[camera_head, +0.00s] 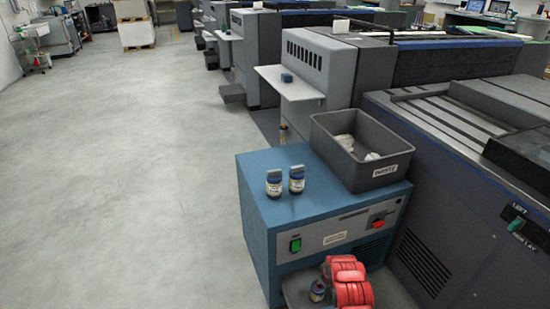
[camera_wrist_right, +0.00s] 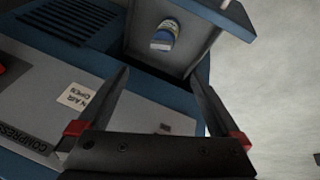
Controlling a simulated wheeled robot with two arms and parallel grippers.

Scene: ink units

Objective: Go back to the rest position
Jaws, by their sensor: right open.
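My right gripper (camera_wrist_right: 160,74) is open in the right wrist view, its two fingers apart with nothing between them. Beyond the fingertips, a small bottle with a white and blue label (camera_wrist_right: 163,36) stands in a grey tray (camera_wrist_right: 193,62). The same bottle (camera_head: 318,290) and tray (camera_head: 296,288) show at the bottom of the head view. Red rounded parts, seemingly of my right arm, cover the tray's right side there; the gripper itself is hidden in that view. My left gripper is in neither view.
A blue cabinet (camera_head: 262,232) carries two labelled bottles (camera_head: 274,184) (camera_head: 297,180) and a grey bin (camera_head: 330,150) with white crumpled pieces. Large grey machines (camera_head: 440,120) line the right. The floor (camera_head: 120,170) on the left is clear.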

